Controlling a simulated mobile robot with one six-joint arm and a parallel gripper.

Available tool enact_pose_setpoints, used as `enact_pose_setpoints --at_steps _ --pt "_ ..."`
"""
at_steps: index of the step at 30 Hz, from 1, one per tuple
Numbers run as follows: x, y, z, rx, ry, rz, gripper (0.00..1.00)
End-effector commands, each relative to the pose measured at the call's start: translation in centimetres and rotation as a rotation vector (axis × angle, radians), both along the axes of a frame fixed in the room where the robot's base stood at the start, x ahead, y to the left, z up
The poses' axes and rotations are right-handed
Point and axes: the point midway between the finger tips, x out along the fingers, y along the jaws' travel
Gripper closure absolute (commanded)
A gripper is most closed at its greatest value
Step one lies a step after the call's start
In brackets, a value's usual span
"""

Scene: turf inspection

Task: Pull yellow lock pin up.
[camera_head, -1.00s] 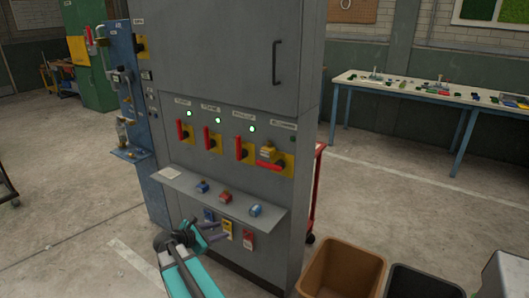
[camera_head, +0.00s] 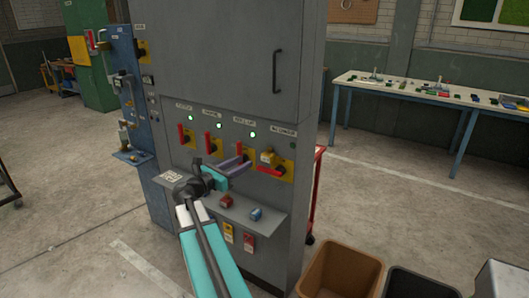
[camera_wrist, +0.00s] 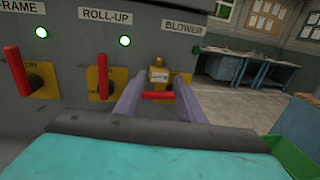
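The yellow lock pin (camera_head: 267,157) sits on the rightmost switch of the grey cabinet, above that switch's red handle (camera_head: 273,171), which lies horizontal. In the wrist view the yellow pin piece (camera_wrist: 158,73) carries a small pale tag, and the red handle (camera_wrist: 158,95) shows below it. The switch label reads BLOWER. My gripper (camera_head: 246,164) is open, just left of and in front of this switch in the head view. In the wrist view its two purple fingers (camera_wrist: 158,98) frame the pin and handle with a gap between them. No contact is visible.
Other red-handled switches (camera_wrist: 102,76) with green lamps stand to the left. A grey shelf (camera_head: 243,222) with small coloured locks juts out below, and tags hang under it. A brown bin (camera_head: 341,272) stands at the right.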

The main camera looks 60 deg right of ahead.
Motion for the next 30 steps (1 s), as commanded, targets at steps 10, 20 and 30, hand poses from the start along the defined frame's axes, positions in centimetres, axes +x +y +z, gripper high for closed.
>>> enact_pose_setpoints --at_steps 10,20,30 --pt "-0.3 -2.2 0.1 0.001 -0.001 -0.002 0.64" --pt "-1.0 -6.7 0.1 0.001 0.001 -0.002 0.64" --pt "-1.9 -11.4 0.1 0.001 -0.001 -0.002 0.64"
